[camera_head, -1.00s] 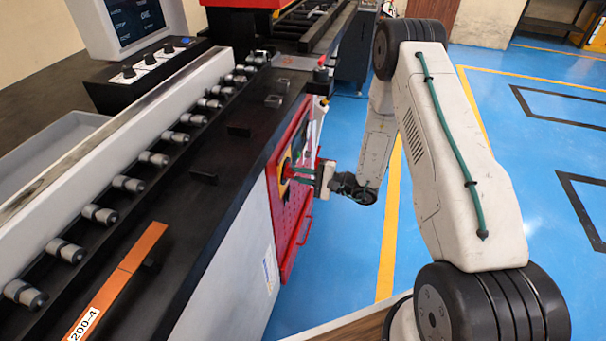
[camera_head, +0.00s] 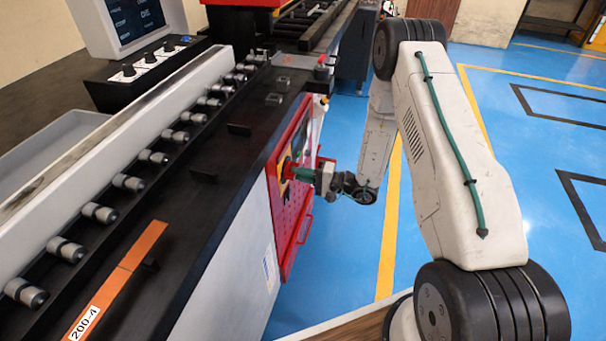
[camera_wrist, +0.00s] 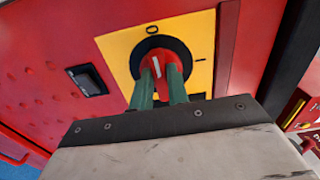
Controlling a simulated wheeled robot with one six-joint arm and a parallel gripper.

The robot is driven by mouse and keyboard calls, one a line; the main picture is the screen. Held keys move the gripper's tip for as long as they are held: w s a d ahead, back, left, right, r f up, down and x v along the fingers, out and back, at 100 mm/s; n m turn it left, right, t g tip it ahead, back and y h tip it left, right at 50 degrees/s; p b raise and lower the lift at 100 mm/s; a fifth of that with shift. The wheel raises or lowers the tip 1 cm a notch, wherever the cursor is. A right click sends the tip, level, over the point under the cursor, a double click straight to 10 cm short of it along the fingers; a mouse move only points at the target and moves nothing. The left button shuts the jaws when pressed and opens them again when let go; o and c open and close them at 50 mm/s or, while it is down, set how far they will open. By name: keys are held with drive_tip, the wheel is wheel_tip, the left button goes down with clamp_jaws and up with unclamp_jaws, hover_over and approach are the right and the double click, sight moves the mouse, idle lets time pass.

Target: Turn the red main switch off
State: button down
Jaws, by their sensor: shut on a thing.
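The red main switch (camera_wrist: 172,75) is a round knob in a black ring on a yellow plate (camera_wrist: 120,50) in the wrist view. The plate carries an O mark above the knob and an I mark to its right. The white line on the knob points up, roughly toward the O. My gripper (camera_wrist: 160,86) has its two green fingers on either side of the knob, shut on it. In the head view my gripper (camera_head: 293,173) reaches the red panel from the right, and its fingers hide most of the knob.
The red panel (camera_head: 290,228) is on the machine's side. A black rocker (camera_wrist: 87,80) sits left of the yellow plate. Blue floor to the right of the machine is open.

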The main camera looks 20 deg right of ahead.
drive_tip(key=shift+s+a, duration=0.1)
drive_tip(key=shift+a, duration=0.05)
drive_tip(key=c, duration=1.4)
unclamp_jaws()
drive_tip(key=shift+o, duration=0.2)
drive_tip(key=v, duration=0.7)
drive_tip(key=shift+s+d, duration=0.2)
drive_tip(key=shift+d, duration=0.15)
